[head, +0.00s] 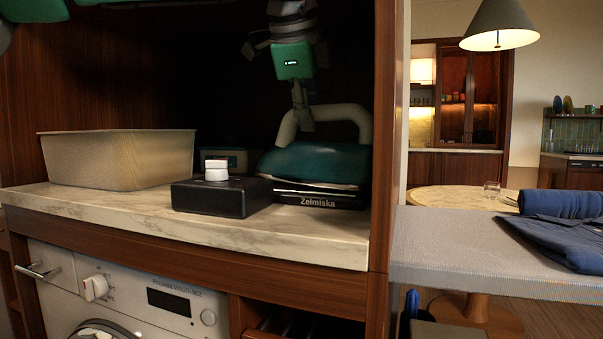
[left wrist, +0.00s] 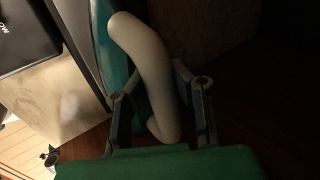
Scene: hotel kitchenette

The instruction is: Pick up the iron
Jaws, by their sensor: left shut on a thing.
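The iron (head: 318,163) has a dark teal body and a pale handle. It rests on a black base marked "Zelmiska" on the marble shelf. My left gripper (head: 304,118) comes down from above and is shut on the iron's pale handle. In the left wrist view, the pale handle (left wrist: 150,70) runs between the two fingers of the gripper (left wrist: 160,110), with the teal body beside it. The iron shows no clear gap above its base. My right gripper is not in view.
A black box with a white knob (head: 216,171) stands just left of the iron. A beige bin (head: 120,160) is further left. A wooden side panel (head: 384,130) closes the niche on the right. An ironing board (head: 470,250) with folded blue cloth (head: 565,240) lies beyond it.

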